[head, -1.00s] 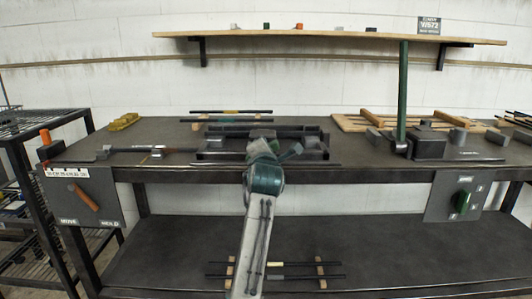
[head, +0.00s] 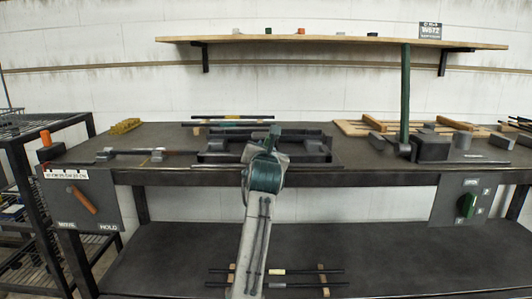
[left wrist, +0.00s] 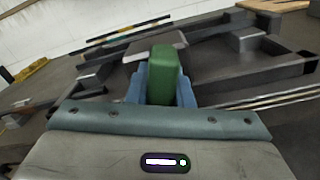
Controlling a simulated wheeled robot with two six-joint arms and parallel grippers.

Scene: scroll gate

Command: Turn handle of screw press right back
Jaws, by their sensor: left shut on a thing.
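My left gripper (left wrist: 165,88) is shut on a green handle (left wrist: 164,70), with a blue-grey finger on each side of it. In the head view the left gripper (head: 268,146) is at the front of a dark frame-like fixture (head: 318,148) on the bench, and a little of the green handle (head: 274,131) shows above it. A grey block (left wrist: 155,46) lies just beyond the handle in the left wrist view. My arm hides the middle of the fixture, so I cannot see where the handle joins it. My right gripper is not in view.
A tall green post (head: 404,95) stands at the right of the bench (head: 350,160). A green knob (head: 466,205) is on the right front panel, an orange lever (head: 84,200) on the left one. A wooden shelf (head: 330,42) hangs above. Rods lie behind the fixture.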

